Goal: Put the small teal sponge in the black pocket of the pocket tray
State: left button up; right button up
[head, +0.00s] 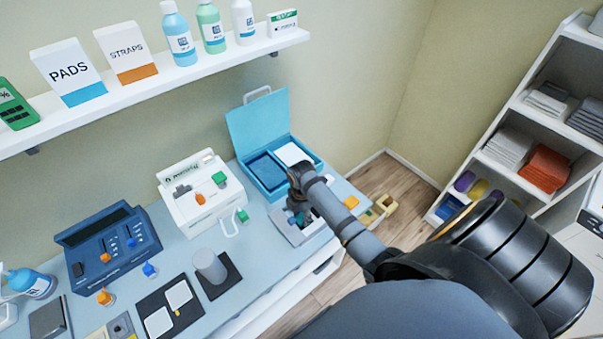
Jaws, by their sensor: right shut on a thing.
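My right gripper (296,209) reaches in from the right over the pocket tray (294,238), a pale grey tray near the right end of the table. It points down and is shut on the small teal sponge (298,219), of which only a little shows below the fingers. The gripper and forearm cover much of the tray, so I cannot make out the black pocket or tell whether the sponge touches the tray. My left gripper is out of view.
An open blue case (266,188) stands behind the tray. A white device (199,205) with a looped cable is to its left. An orange block (351,202) lies near the table's right end. A grey cylinder (209,265) stands on a black mat nearer the front.

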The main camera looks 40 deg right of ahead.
jog(key=shift+f, duration=0.3)
dwell(0.5)
dwell(0.3)
jog(key=o, duration=1.1)
jog(key=shift+o, duration=0.4)
jog(key=o, duration=0.4)
